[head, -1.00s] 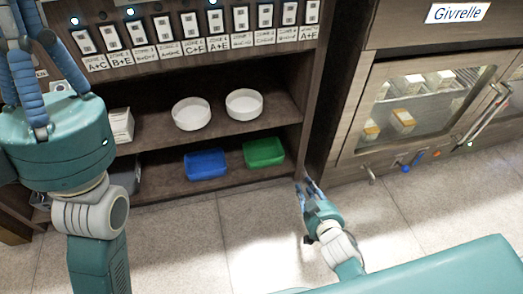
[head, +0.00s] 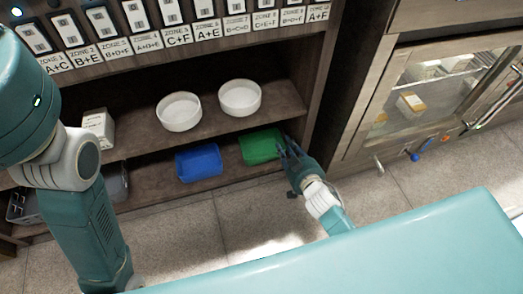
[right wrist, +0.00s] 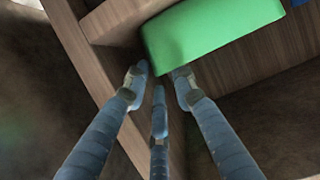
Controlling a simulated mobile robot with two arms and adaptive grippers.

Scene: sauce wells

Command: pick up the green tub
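The green tub (head: 261,146) sits on the lower shelf, near its right end, to the right of a blue tub (head: 199,162). My right gripper (head: 286,152) is at the tub's right front corner in the head view and covers a little of it. In the right wrist view the green tub (right wrist: 212,30) lies just beyond the fingertips of my right gripper (right wrist: 160,78). The fingers are spread apart with nothing between them. I cannot tell whether a fingertip touches the tub. My left arm shows at the left edge of the head view, but its gripper is out of view.
Two white bowls (head: 179,112) (head: 240,98) stand on the shelf above the tubs. The shelf unit's right side wall (head: 322,90) is close to my right gripper. A glass-fronted cabinet (head: 420,95) stands to the right. The floor in front is clear.

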